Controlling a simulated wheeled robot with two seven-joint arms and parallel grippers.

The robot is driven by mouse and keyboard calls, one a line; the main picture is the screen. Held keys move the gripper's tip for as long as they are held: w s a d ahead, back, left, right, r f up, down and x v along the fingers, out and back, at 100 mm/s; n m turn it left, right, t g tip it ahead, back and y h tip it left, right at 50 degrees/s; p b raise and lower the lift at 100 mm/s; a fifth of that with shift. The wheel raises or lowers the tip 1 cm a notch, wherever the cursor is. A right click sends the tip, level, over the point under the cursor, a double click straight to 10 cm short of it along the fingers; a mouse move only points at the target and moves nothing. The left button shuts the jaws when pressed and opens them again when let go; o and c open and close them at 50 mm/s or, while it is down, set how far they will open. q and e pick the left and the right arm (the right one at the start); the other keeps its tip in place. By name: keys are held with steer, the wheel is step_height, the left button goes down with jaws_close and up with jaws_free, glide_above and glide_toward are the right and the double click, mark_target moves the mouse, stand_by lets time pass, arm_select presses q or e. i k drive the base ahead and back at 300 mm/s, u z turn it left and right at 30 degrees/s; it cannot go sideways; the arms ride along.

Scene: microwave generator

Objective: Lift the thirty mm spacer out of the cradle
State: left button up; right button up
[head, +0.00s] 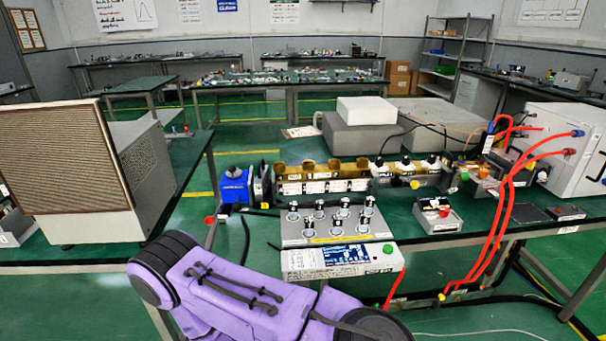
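I cannot tell which piece is the thirty mm spacer; labels here are too small to read. A small grey block (438,217) with a dark top carrying red and white bits stands on the green bench and may be the cradle. A silver plate (315,236) with several upright metal pieces lies left of it. A purple link of my arm crosses the bottom of the head view, in front of the bench. Neither gripper shows.
A control box (340,262) with a blue display sits at the bench's front edge. A brass and silver line (330,185) runs behind the plate. Red cables (497,215) hang from a white cabinet (570,150) at right. A large grilled box (70,165) stands left.

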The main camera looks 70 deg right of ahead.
mark_target(261, 183)
steer(key=k, duration=0.4)
steer(key=z, duration=2.25)
steer(key=i, duration=0.15)
